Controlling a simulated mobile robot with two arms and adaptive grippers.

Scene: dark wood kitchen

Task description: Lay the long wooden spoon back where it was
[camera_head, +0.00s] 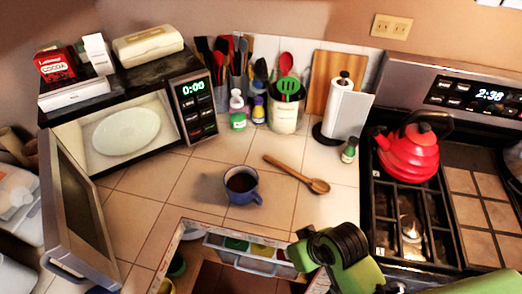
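The long wooden spoon (296,173) lies flat on the tiled counter. Its bowl is at the right end, toward me, and its handle points back and left. No gripper touches it. My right gripper (318,252), black and green, shows at the lower right, in front of the counter's edge and nearer to me than the spoon. Its fingers cannot be made out clearly, and I see nothing held in it. My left gripper is not in view.
A blue mug (243,186) with dark liquid stands left of the spoon. An open drawer (250,262) is below. A microwave with its door (82,208) open is at left. A utensil crock (284,117), a paper towel roll (344,110) and a stove with a red kettle (408,155) stand behind and right.

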